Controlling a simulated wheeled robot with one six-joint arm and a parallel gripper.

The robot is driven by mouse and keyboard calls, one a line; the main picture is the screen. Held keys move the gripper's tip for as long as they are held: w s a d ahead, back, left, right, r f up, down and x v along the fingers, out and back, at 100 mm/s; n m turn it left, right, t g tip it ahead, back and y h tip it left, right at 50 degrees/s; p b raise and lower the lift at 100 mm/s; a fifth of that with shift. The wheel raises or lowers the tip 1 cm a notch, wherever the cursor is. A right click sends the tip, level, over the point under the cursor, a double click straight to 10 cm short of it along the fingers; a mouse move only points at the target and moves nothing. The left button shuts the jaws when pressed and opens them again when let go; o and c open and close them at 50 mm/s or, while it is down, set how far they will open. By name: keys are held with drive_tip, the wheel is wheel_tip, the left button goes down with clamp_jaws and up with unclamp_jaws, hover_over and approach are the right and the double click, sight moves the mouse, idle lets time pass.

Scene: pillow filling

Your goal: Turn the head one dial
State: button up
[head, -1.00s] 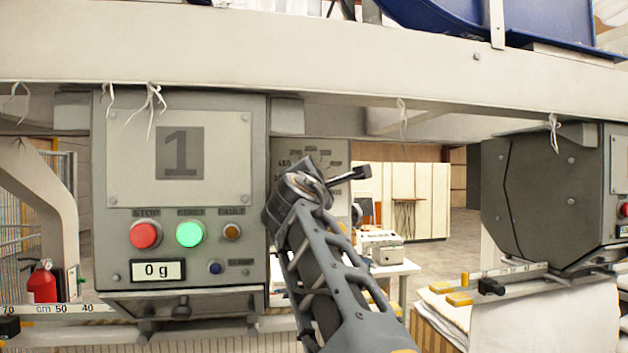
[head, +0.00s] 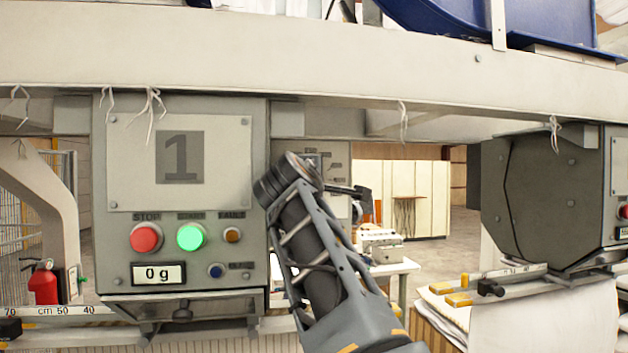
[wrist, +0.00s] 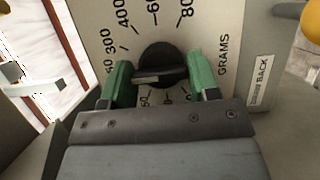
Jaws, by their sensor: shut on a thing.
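The head one dial (wrist: 162,64) is a round black knob on a pale plate marked in grams, seen in the wrist view. My gripper (wrist: 160,82) has its two green fingers on either side of the knob and is shut on it. The display (head: 158,274) reads 0 g.
The red button (head: 146,237) and lit green button (head: 190,236) are on the box front, left of my arm. A pale beam (head: 300,75) runs overhead. A second grey head (head: 548,195) stands at the right, with a white table (head: 395,267) behind my arm.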

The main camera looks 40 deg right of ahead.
drive_tip(key=m+g+y, duration=0.1)
drive_tip(key=m+y, duration=0.1)
drive_tip(key=m, duration=0.3)
drive_tip(key=shift+m, duration=0.3)
drive_tip(key=m+y, duration=0.2)
drive_tip(key=m, duration=0.1)
drive_tip(key=shift+m+y, duration=0.3)
drive_tip(key=shift+m, duration=0.1)
idle(0.4)
drive_tip(key=o, duration=0.9)
drive_tip(key=shift+s, duration=0.1)
drive_tip(key=shift+r, duration=0.1)
drive_tip(key=shift+v, duration=6.9)
drive_tip(key=shift+s+d, duration=0.15)
drive_tip(key=shift+d, duration=0.1)
